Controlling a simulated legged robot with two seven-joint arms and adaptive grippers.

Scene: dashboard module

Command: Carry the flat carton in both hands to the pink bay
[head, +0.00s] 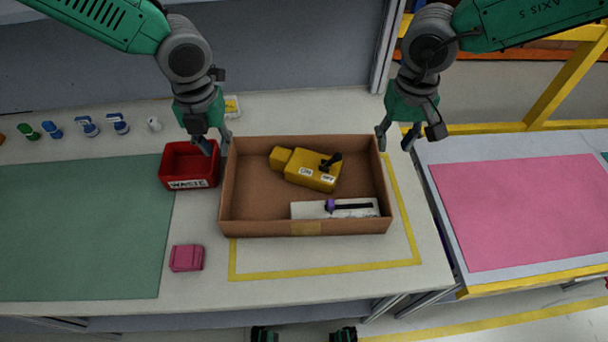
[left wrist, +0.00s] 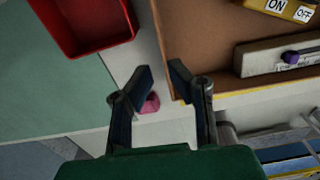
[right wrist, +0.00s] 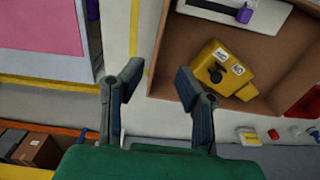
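The flat carton (head: 305,228) is an open, shallow brown box on the pale bench. It holds a yellow switch block (head: 312,174) and a white piece with a purple knob (head: 340,209). My left gripper (head: 216,148) is open at the carton's left wall, near its back corner. In the left wrist view (left wrist: 162,72) one finger overlaps the wall and the other is outside. My right gripper (head: 394,143) is open at the right wall's back end; its fingers appear on either side of the wall in the right wrist view (right wrist: 157,75). Contact is unclear. The pink bay (head: 530,210) is on the right-hand table.
A red waste bin (head: 190,166) stands close to the carton's left side. A pink block (head: 186,258) lies front left, beside a green mat (head: 80,225). A gap (head: 440,220) separates bench and right table. The pink bay is clear. A yellow frame (head: 565,85) rises behind it.

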